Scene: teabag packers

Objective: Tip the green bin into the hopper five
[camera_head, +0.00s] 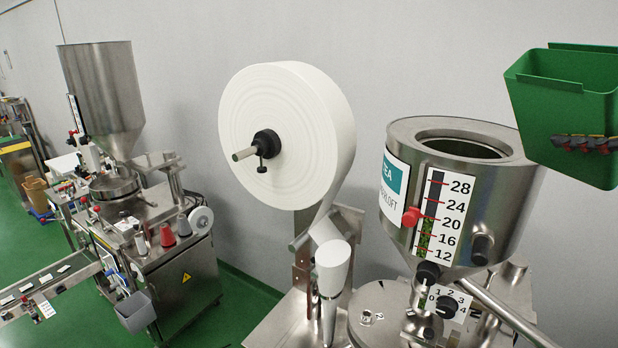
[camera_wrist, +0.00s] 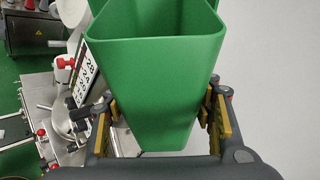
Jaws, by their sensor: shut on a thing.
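The green bin (camera_head: 560,97) is held in the air at the upper right of the head view, right of and partly above the steel hopper (camera_head: 450,215). It looks roughly upright. In the wrist view the bin (camera_wrist: 155,85) fills the middle, and what it holds is hidden. My gripper (camera_wrist: 165,112) is shut on the bin, with a finger on each side; part of a finger also shows against the bin in the head view. The hopper has a round open top and a gauge (camera_head: 440,218) marked 12 to 28. No number five is readable on it.
Another machine with a tall steel hopper (camera_head: 102,95) stands far left. A plain wall is behind. Clear air surrounds the bin above the hopper.

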